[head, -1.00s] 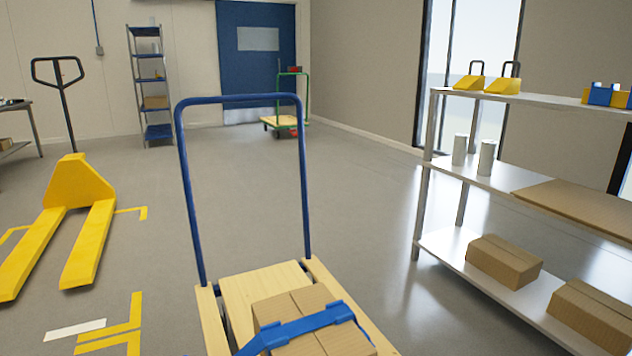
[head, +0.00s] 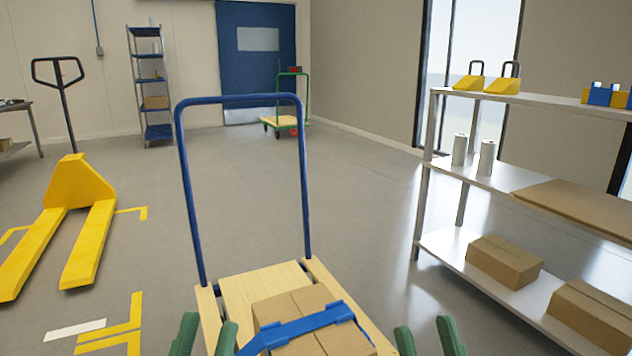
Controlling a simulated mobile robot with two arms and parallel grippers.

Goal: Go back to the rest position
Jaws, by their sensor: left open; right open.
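My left gripper (head: 204,336) shows at the bottom edge in the head view, with its two green fingers apart. It is at the left side of the cart, left of the strapped box. My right gripper (head: 428,338) is at the bottom edge to the right of the cart, with its green fingers apart and nothing between them. The wooden cart (head: 248,288) with a blue handle (head: 240,100) stands in front of me. A cardboard box (head: 290,304) with a blue strap (head: 305,327) lies on it. The arms behind both grippers are out of view.
A metal shelf (head: 470,172) with boxes, rolls and yellow tools stands on the right. A yellow pallet jack (head: 80,192) stands on the left. A green cart (head: 282,120) and a blue-shelved rack (head: 146,54) stand at the back. The middle floor is clear.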

